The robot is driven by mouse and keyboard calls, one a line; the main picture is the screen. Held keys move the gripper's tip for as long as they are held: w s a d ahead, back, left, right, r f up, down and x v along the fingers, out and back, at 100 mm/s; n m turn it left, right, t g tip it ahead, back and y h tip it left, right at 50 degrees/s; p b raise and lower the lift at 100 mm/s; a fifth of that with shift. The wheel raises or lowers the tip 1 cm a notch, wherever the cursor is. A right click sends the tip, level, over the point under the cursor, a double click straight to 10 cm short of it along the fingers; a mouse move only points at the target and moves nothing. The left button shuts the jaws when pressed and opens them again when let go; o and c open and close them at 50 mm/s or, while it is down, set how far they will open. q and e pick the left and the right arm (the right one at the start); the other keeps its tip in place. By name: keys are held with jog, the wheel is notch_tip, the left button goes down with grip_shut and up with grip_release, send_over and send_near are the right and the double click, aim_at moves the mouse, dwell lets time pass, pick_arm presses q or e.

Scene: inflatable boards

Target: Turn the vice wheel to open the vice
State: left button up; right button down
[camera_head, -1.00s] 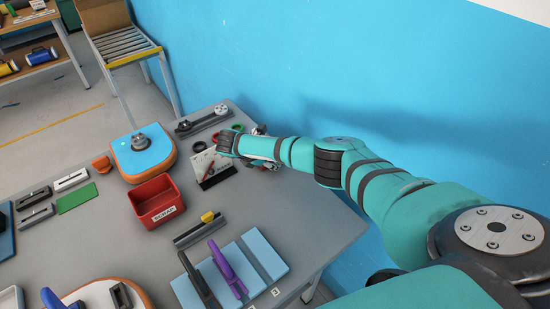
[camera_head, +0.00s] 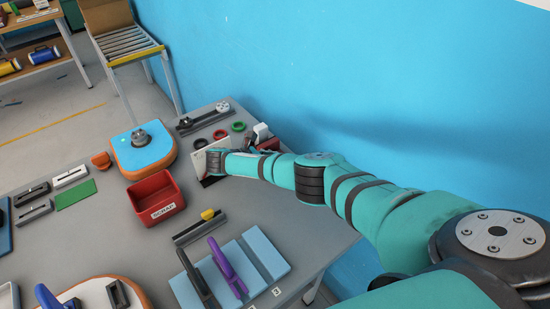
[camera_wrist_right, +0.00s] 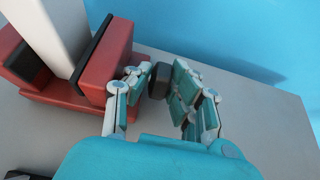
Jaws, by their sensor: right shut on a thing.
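The red vice (camera_wrist_right: 112,62) stands at the left of the right wrist view, with a white block (camera_wrist_right: 58,28) between its jaws. Its dark wheel (camera_wrist_right: 158,82) sticks out to the right. My right gripper (camera_wrist_right: 163,76) has its fingers on both sides of this wheel and is shut on it. In the head view the vice (camera_head: 269,145) and the white block (camera_head: 262,131) show behind my right arm, near the table's far corner by the wall. My right gripper is mostly hidden there. My left gripper is not in view.
A white panel (camera_head: 203,159) stands beside my right wrist. Red and green rings (camera_head: 238,127) lie behind it. A red bin (camera_head: 157,198) and a blue-topped board (camera_head: 144,154) are further left. The blue wall (camera_head: 400,90) is close behind the vice.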

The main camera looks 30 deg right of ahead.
jog(key=c, duration=1.5)
grip_release()
